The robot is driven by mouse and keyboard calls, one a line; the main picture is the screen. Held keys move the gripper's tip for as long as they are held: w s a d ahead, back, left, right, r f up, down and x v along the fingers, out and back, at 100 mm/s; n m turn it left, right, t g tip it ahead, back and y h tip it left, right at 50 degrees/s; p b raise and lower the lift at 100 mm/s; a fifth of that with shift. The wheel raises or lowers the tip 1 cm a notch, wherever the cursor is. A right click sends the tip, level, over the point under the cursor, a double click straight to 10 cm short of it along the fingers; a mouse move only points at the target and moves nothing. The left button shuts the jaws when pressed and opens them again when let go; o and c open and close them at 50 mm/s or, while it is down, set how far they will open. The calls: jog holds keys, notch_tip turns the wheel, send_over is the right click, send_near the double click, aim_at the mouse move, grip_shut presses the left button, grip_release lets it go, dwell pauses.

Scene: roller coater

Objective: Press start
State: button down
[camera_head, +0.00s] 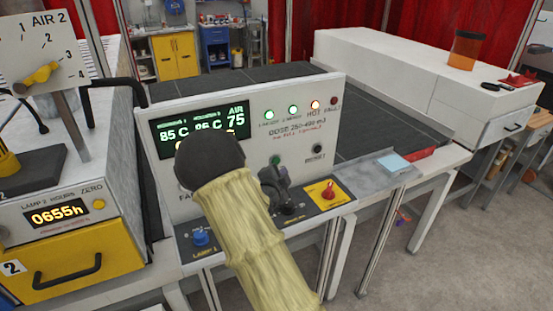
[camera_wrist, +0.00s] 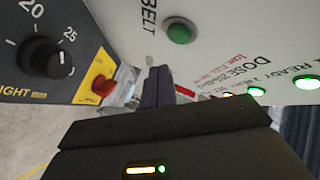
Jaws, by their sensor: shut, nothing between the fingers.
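A green button (camera_head: 275,160) sits on the white control panel (camera_head: 240,95), just above my gripper (camera_head: 272,182) in the head view. The wrist view shows the green button (camera_wrist: 179,33) beside the word BELT; I cannot read a start label. My gripper (camera_wrist: 156,80) is shut and empty, its dark fingers close to the panel. In the wrist picture a gap shows between the fingers and the button; whether they touch the panel is unclear. My forearm and wrist hide the panel's lower left part in the head view.
A black reset button (camera_head: 318,148) is right of the green one. A red knob on a yellow plate (camera_head: 328,192), a black dial (camera_wrist: 45,58) and a blue knob (camera_head: 201,238) sit on the lower ledge. Lit indicator lamps (camera_head: 293,109) line the panel's top.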

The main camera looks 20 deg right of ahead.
aim_at(276, 161)
jog(key=shift+w, duration=1.3)
dwell(1.0)
jog(key=shift+w+b, duration=0.35)
jog(key=shift+w, duration=0.05)
